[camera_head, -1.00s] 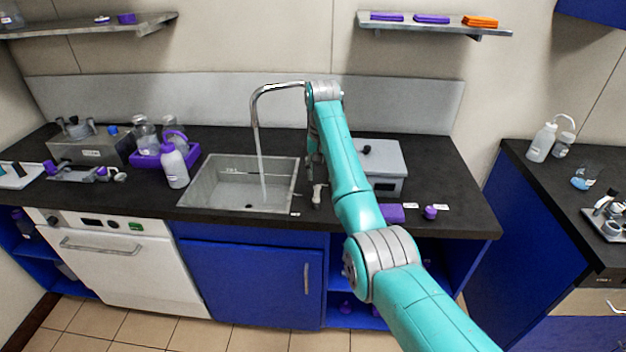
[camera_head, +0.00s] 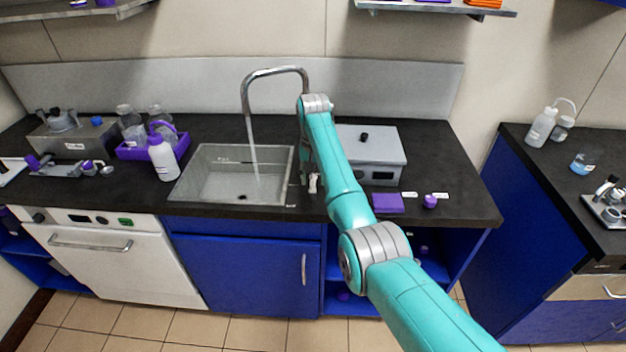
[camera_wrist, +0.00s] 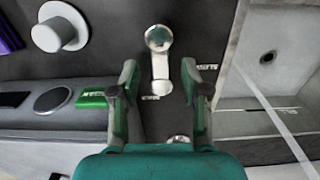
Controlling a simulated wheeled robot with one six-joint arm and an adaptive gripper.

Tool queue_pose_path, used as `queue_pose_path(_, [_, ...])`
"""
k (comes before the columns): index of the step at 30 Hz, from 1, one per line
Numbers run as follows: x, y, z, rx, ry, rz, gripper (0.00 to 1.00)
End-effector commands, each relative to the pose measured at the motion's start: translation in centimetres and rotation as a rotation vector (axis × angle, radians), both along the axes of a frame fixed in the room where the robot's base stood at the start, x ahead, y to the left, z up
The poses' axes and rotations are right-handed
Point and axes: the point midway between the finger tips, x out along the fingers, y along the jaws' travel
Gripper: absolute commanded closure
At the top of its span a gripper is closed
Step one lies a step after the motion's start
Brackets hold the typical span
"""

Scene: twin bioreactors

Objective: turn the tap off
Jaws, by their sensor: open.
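The tap's tall curved metal spout (camera_head: 246,100) stands behind the sink (camera_head: 181,183), and a thin stream of water (camera_head: 254,155) falls from it into the basin. The tap's small metal lever (camera_head: 312,184) is on the counter just right of the sink. In the wrist view the lever (camera_wrist: 159,70) has a round knob-like end and a flat arm. My gripper (camera_wrist: 158,72) is open, its fingers on either side of the lever's lower part, with gaps showing; I cannot tell their height above it. The head view mostly hides the gripper behind my arm.
A grey instrument box (camera_head: 372,143) stands close to the right of my arm. A purple block (camera_head: 388,203) and a small purple item (camera_head: 430,201) lie near the counter's front edge. A white bottle (camera_head: 163,160) and a purple tray (camera_head: 128,153) are left of the sink.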

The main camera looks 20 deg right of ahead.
Motion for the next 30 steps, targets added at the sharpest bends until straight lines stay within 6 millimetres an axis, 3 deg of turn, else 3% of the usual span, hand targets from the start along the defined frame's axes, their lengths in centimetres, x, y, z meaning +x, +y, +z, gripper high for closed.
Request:
queue_pose_path(4, [-0.01, 0.0, -0.97, 0.0, 0.0, 0.0, 0.54])
queue_pose_path(13, [0.01, 0.0, -1.18, 0.0, -0.001, 0.0, 0.54])
queue_pose_path(14, [0.01, 0.0, -1.17, 0.0, -0.001, 0.0, 0.57])
queue_pose_path(19, [0.01, 0.0, -1.17, 0.0, -0.001, 0.0, 0.99])
queue_pose_path(30, [0.0, -0.79, -1.17, 0.0, 0.0, -0.001, 1.0])
